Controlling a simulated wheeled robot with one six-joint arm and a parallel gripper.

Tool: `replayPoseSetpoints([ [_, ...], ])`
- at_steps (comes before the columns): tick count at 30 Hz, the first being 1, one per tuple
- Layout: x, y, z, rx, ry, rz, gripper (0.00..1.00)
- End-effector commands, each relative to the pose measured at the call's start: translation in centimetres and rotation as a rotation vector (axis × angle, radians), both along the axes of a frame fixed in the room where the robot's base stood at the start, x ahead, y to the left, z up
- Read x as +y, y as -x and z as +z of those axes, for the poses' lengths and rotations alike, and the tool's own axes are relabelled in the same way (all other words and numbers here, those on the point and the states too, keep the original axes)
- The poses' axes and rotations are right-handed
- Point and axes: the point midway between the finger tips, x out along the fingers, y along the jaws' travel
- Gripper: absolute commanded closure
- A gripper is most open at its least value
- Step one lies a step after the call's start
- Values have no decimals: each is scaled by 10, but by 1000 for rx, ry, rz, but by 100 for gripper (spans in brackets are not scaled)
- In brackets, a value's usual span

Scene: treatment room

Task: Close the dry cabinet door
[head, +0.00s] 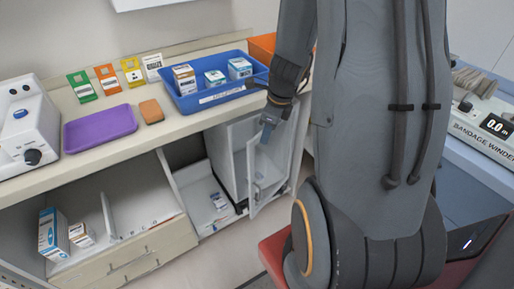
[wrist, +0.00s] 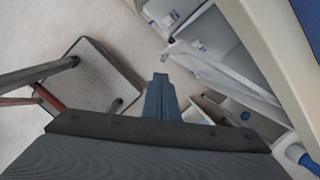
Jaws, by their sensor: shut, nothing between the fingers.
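The white dry cabinet (head: 228,158) stands under the counter in the head view. Its framed door (head: 253,199) stands open, swung out toward the room, with a handle on its front edge. My gripper (head: 266,137) is shut and empty, pointing down near the top of the door. I cannot tell whether it touches the door. In the wrist view my gripper (wrist: 160,80) points at the floor, and a pale panel that looks like the door (wrist: 222,72) lies to its right. The cabinet's inside is partly hidden by the door and my arm.
The counter above holds a blue tray (head: 213,99) of boxes, a purple tray (head: 100,129) and a brown block (head: 151,111). An open shelf (head: 145,199) with boxes is at the left. In the wrist view a step stool (wrist: 92,78) stands on otherwise clear floor.

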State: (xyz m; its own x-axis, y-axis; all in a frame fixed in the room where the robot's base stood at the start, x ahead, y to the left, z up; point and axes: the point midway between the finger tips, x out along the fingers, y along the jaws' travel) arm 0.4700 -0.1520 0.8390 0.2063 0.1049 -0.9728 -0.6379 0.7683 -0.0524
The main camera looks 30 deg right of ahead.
Motion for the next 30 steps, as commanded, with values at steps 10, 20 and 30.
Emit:
replayPoseSetpoints([
  [10, -30, -6, -26, 13, -57, -331, 100],
  [20, -23, -20, -85, 14, -57, -325, 100],
  [30, -13, -44, -109, 12, -55, -319, 100],
])
